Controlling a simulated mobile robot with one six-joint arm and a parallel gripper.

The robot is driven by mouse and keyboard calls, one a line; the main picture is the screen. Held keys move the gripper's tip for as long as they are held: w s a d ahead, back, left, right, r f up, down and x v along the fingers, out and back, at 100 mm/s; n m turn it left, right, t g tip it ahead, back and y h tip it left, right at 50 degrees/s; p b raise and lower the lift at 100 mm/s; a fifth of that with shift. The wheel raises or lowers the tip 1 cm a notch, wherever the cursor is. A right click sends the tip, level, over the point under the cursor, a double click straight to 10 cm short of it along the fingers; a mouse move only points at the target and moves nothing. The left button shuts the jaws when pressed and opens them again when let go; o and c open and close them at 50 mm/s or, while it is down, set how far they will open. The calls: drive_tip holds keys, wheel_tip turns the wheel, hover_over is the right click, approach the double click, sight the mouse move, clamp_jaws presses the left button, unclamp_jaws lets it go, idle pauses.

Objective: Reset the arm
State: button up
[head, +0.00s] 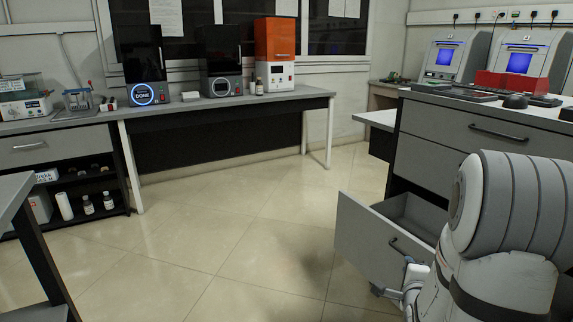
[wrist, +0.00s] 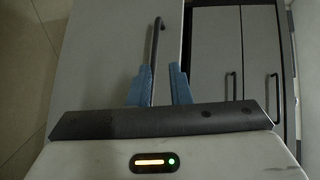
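My arm reaches down at the right of the head view, beside an open lower drawer (head: 375,240) with a dark bar handle (head: 402,250). My gripper (head: 408,268) is close to that handle, partly hidden by my arm. In the wrist view, my gripper (wrist: 160,75) shows two blue fingers standing apart. The dark handle (wrist: 157,45) runs between them in the picture, nearer the left finger. Whether a finger touches it I cannot tell. The drawer's inside looks empty where it shows.
The grey cabinet (head: 480,135) with a closed upper drawer stands right against my arm. A long bench (head: 220,107) with several machines lines the back wall. A table corner (head: 15,190) juts in at the left. The tiled floor (head: 230,230) between is clear.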

drive_tip(key=s+a+r+n+g+y+p, duration=0.1)
drive_tip(key=s+a+r+n+g+p, duration=0.1)
drive_tip(key=a+r+n+p, duration=0.4)
drive_tip(key=s+a+r+n+g+y+p, duration=0.1)
drive_tip(key=s+r+g+p, duration=0.1)
drive_tip(key=r+p, duration=0.35)
drive_tip(key=s+a+r+n+g+y+p, duration=0.15)
drive_tip(key=a+r+n+p, duration=0.25)
drive_tip(key=r, duration=0.5)
drive_tip(key=s+a+r+n+g+p, duration=0.3)
drive_tip(key=s+a+r+n+p, duration=0.1)
drive_tip(key=s+r, duration=0.4)
drive_tip(key=s+a+r+n+g+y+p, duration=0.1)
drive_tip(key=s+a+r+n+g+p, duration=0.2)
drive_tip(key=s+a+r+n+p, duration=0.2)
drive_tip(key=s+r+n+p, duration=0.2)
drive_tip(key=s+r+p, duration=0.1)
drive_tip(key=p, duration=0.1)
drive_tip(key=shift+s+r, duration=0.2)
drive_tip(key=shift+s, duration=0.05)
drive_tip(key=shift+g+y, duration=0.25)
